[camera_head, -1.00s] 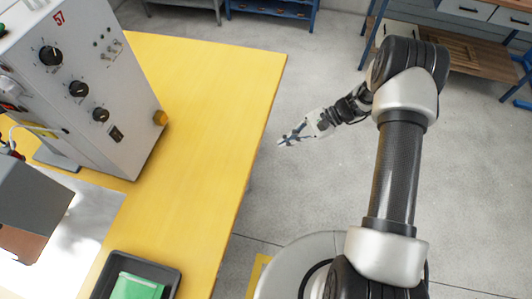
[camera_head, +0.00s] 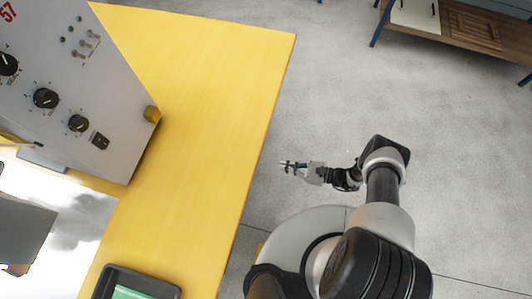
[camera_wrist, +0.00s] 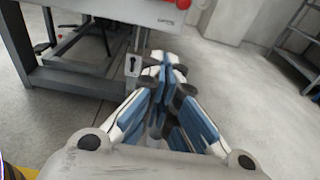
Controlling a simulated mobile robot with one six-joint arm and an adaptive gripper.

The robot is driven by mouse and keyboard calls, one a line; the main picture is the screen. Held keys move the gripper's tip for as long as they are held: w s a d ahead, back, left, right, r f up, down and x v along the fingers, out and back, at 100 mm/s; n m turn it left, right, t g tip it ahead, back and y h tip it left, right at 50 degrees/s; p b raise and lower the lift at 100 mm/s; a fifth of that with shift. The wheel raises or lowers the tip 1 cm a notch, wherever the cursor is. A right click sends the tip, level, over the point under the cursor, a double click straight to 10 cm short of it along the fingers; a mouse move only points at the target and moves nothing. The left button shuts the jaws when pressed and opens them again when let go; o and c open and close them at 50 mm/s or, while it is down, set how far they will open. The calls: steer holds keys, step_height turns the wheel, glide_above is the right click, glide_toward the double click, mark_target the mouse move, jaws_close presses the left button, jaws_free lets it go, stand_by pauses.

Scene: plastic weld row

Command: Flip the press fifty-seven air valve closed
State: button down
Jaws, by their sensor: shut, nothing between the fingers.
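The press marked 57 (camera_head: 70,85) is a grey control box on the yellow table, at the left of the head view. Its front has black knobs, small toggles and a black switch. My gripper (camera_head: 284,164) is beyond the table's right edge, over the floor, apart from the press, and points left. In the wrist view its blue-padded fingers (camera_wrist: 166,72) are shut together with nothing between them.
The yellow table (camera_head: 215,110) has a clear strip right of the press. A black tray (camera_head: 112,277) with a green item stands at its near edge. A wooden-topped bench (camera_head: 460,30) is at the far right. The wrist view shows a metal frame (camera_wrist: 75,80) ahead.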

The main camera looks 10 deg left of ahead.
stand_by(0.3)
steer(key=a+r, duration=0.2)
steer(key=a, duration=0.7)
steer(key=shift+w+r+b, duration=0.25)
steer(key=shift+w+b, duration=0.05)
steer(key=shift+b, duration=0.15)
steer(key=shift+r, duration=0.1)
